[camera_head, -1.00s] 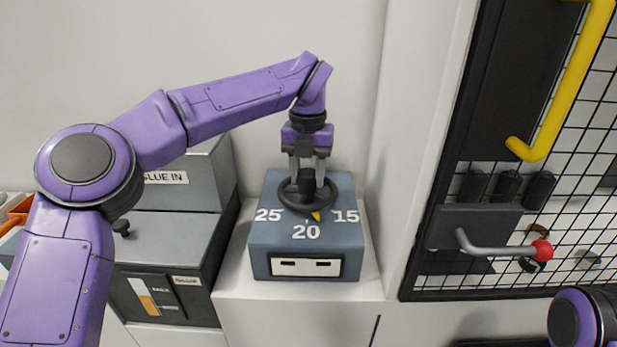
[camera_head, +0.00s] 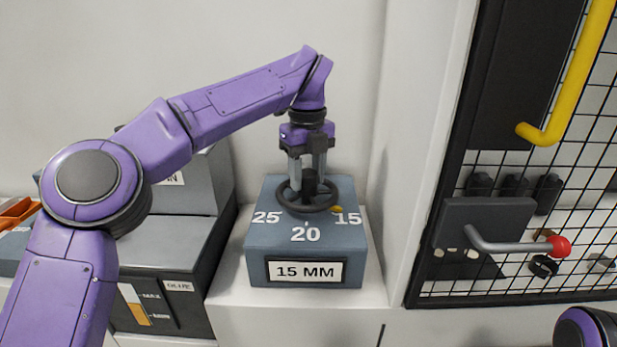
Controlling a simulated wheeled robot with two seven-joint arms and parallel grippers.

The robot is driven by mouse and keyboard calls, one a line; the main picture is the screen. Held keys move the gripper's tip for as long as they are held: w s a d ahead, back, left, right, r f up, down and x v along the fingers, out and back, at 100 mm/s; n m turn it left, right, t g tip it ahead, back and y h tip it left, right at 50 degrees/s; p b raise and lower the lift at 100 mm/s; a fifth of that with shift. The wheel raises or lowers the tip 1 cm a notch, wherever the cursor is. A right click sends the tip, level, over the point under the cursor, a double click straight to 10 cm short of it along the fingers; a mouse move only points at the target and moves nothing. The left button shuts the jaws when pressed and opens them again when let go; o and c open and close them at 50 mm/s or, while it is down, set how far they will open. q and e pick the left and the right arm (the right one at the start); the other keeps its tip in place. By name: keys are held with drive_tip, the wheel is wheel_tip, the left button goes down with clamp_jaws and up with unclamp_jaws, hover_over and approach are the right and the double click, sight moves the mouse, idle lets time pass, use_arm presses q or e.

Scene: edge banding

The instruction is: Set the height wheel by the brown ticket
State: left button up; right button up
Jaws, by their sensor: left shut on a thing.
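The height wheel (camera_head: 291,207) is a dark ring on top of a blue-grey box (camera_head: 258,245) marked 25, 20 and 15. Its yellow pointer (camera_head: 337,210) points at the 15. A label window (camera_head: 304,271) on the box front reads "15 MM". My left gripper (camera_head: 308,186) reaches down from above and is shut on the wheel's hub. No brown ticket can be made out. Part of my right arm (camera_head: 588,330) shows at the bottom right corner; its gripper is out of view.
A grey glue unit (camera_head: 165,245) with a MAX level gauge stands left of the box. At right is a black mesh guard (camera_head: 575,220) with a yellow handle (camera_head: 570,85) and a grey lever with a red knob (camera_head: 558,246). A white post separates them.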

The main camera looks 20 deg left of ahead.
sight(308, 171)
use_arm(q)
drive_tip(key=shift+f, duration=0.2)
idle(0.4)
drive_tip(key=o, duration=1)
drive_tip(key=shift+o, duration=0.3)
drive_tip(key=shift+w, duration=0.1)
wheel_tip(308, 171, up, 11)
drive_tip(key=p, duration=0.4)
drive_tip(key=shift+f+p, duration=0.15)
drive_tip(key=shift+p, duration=0.15)
